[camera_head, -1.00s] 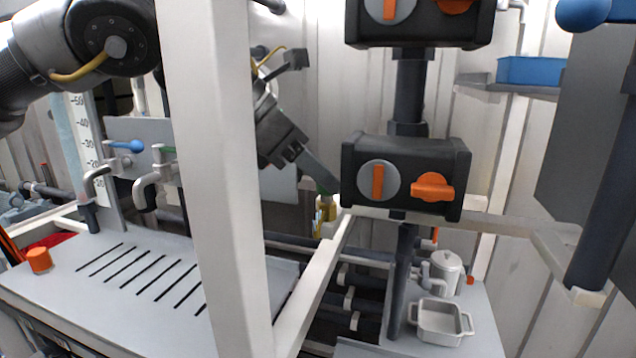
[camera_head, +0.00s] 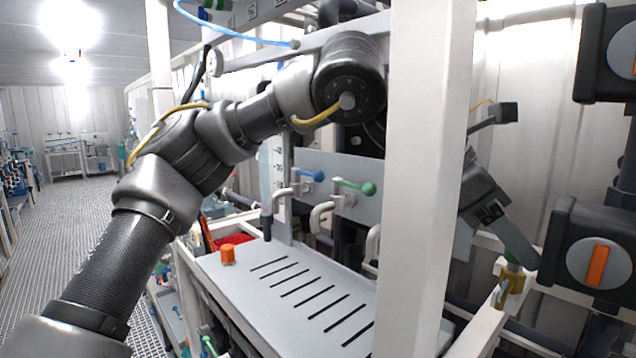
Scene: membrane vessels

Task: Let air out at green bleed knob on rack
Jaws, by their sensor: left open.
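A small green knob (camera_head: 513,257) sits on top of a brass fitting (camera_head: 510,284) on the white rack rail, right of the white post. My left gripper (camera_head: 520,252) reaches down to it from behind the post, with a pale finger beside the green knob. The gripper is open. The finger partly hides the knob, so I cannot tell whether they touch. My right gripper is out of view.
A white post (camera_head: 428,180) stands in front of my left arm. A panel holds a blue-handled tap (camera_head: 312,176) and a green-handled tap (camera_head: 358,187) above a slotted grey tray (camera_head: 240,290). An orange cap (camera_head: 228,254) stands there. A black box with an orange handle (camera_head: 597,266) is close right.

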